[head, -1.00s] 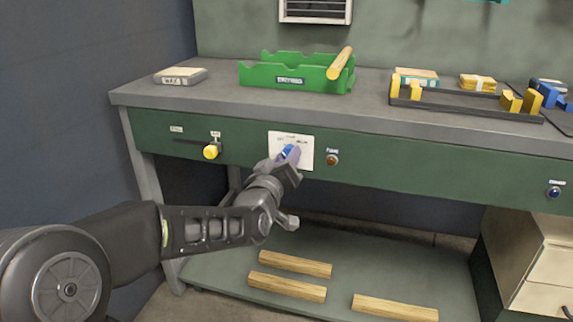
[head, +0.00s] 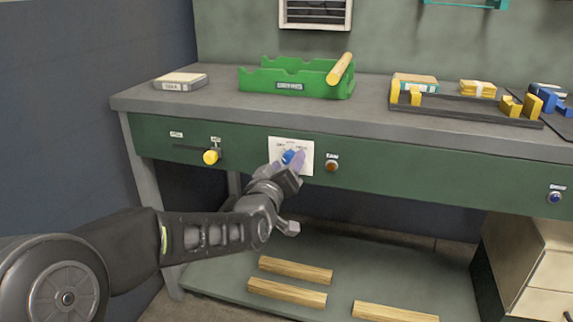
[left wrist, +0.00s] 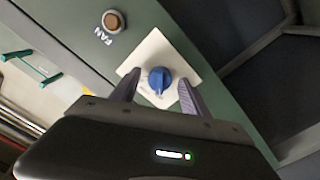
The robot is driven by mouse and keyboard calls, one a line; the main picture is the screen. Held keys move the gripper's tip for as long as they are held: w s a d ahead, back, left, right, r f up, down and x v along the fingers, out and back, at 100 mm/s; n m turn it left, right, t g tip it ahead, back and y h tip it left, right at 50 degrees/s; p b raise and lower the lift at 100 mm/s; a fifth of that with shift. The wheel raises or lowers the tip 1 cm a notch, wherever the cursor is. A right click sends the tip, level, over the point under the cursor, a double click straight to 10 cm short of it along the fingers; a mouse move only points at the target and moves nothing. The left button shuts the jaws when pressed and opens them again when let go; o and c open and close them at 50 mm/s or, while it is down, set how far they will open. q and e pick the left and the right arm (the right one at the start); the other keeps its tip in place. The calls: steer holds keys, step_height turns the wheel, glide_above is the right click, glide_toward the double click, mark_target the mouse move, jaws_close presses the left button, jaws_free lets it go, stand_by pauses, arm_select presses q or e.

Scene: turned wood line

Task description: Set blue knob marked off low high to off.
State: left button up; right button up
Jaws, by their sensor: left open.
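The blue knob (head: 287,157) sits on a white plate (head: 306,146) on the green front panel of the bench. It also shows in the left wrist view (left wrist: 159,80), in front of the plate (left wrist: 154,46). The lettering on the plate is too small to read surely. My left gripper (head: 288,160) is at the knob. In the left wrist view its fingers (left wrist: 158,88) are open, one on each side of the knob, with gaps between them and it. My right gripper is not in view.
A yellow slider handle (head: 211,157) is left of the plate, and an orange-brown FAN button (head: 331,166) is just right of it. A blue button (head: 554,197) is far right. A green rack (head: 290,80) stands on the benchtop (head: 230,105). Wood pieces (head: 287,292) lie on the lower shelf.

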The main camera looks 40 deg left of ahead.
arm_select(q)
steer(key=p+v, duration=0.1)
steer(key=v, duration=0.6)
steer(key=shift+s+d, duration=0.15)
steer(key=shift+s, duration=0.25)
